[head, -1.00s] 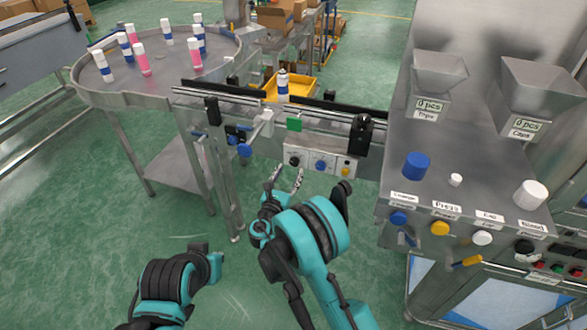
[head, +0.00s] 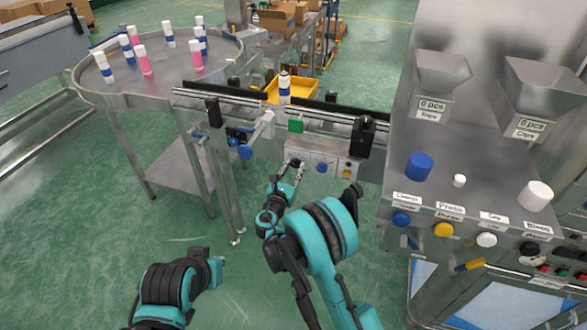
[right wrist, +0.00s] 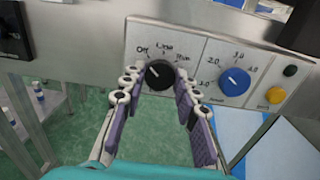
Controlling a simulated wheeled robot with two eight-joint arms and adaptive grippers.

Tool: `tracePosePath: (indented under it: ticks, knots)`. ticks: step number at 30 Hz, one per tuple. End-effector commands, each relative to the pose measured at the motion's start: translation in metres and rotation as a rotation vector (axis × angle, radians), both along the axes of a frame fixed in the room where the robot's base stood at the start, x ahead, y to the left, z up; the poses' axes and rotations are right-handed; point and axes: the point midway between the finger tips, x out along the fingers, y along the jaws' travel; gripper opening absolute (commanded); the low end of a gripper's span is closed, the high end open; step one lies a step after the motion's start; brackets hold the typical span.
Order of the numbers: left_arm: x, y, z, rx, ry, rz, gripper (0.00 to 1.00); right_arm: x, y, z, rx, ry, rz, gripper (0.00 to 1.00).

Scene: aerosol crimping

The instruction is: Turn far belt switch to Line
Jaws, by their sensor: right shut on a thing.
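The belt switch is a black rotary knob (right wrist: 158,73) on a pale panel, with Off, Line and Run labels around its top. A small light mark on it seems to point up-left, towards Off; its exact setting is hard to tell. It also shows small on the conveyor front in the head view (head: 296,162). My right gripper (head: 289,173) is at this panel. In the right wrist view its fingers (right wrist: 159,90) are on either side of the knob, shut on it. My left gripper (head: 215,264) is low at the left, away from the panel; its fingers are not clear.
A blue knob on a bracket (head: 245,152) is left of the panel. A can (head: 284,88) stands on the conveyor. A machine with hoppers (head: 442,72) is at the right.

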Motion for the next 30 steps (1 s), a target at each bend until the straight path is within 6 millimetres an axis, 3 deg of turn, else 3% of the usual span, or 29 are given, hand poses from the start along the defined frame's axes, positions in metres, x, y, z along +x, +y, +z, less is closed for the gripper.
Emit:
tracePosePath:
  ticks: [11, 30]
  knots:
    - [0.0000, 0.0000, 0.0000, 0.000, 0.000, 0.000, 0.00, 0.0000, 0.0001, 0.0000, 0.145, -0.047, 0.000, 0.01]
    - [0.0000, 0.0000, 0.0000, 0.000, 0.000, 0.000, 0.00, 0.0000, 0.0000, -0.0001, 0.652, -0.212, 0.000, 0.01]
